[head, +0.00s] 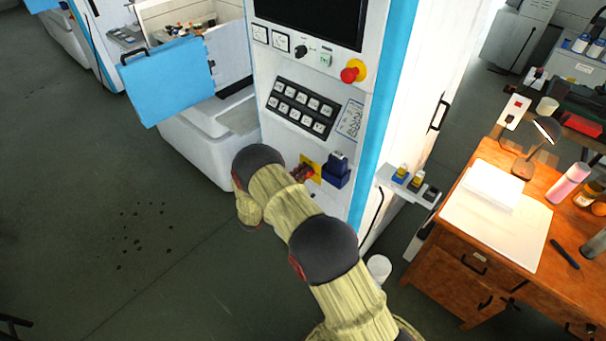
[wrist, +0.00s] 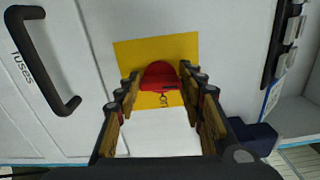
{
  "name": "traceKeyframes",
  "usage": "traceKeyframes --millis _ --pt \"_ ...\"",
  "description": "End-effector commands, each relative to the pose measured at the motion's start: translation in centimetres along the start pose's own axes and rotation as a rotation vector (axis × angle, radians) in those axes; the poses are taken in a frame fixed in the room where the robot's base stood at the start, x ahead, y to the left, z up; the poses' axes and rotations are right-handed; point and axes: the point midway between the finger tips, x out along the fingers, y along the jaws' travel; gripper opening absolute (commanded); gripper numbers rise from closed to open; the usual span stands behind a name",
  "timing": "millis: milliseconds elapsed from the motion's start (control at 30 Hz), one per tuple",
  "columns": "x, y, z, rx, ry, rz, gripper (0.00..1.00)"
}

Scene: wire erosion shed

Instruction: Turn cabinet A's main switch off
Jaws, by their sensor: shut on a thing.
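The main switch is a red rotary knob (wrist: 160,76) on a yellow plate (wrist: 185,46), on the white front of a cabinet (head: 262,85). Lettering that looks like "on" shows just below the knob in the wrist view. My gripper (wrist: 158,80) is closed around the knob, one finger on each side. In the head view my gripper (head: 302,173) is at the yellow plate (head: 314,164), low on the cabinet front, and my arm and gripper hide most of the knob. No letter naming the cabinet is readable.
A black handle (wrist: 45,60) marked "Fuses" is left of the switch. A dark blue box (head: 337,172) is mounted close on the right. Above are a black button panel (head: 302,107) and a red emergency stop (head: 349,75). A wooden desk (head: 440,252) stands right; open floor lies left.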

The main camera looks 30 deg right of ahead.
Motion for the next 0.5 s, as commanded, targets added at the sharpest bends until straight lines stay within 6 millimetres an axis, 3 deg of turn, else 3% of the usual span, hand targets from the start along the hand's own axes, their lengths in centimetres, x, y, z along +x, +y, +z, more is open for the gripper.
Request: traceKeyframes --millis 500 --pt "-0.04 0.05 0.17 -0.099 -0.004 0.001 0.14"
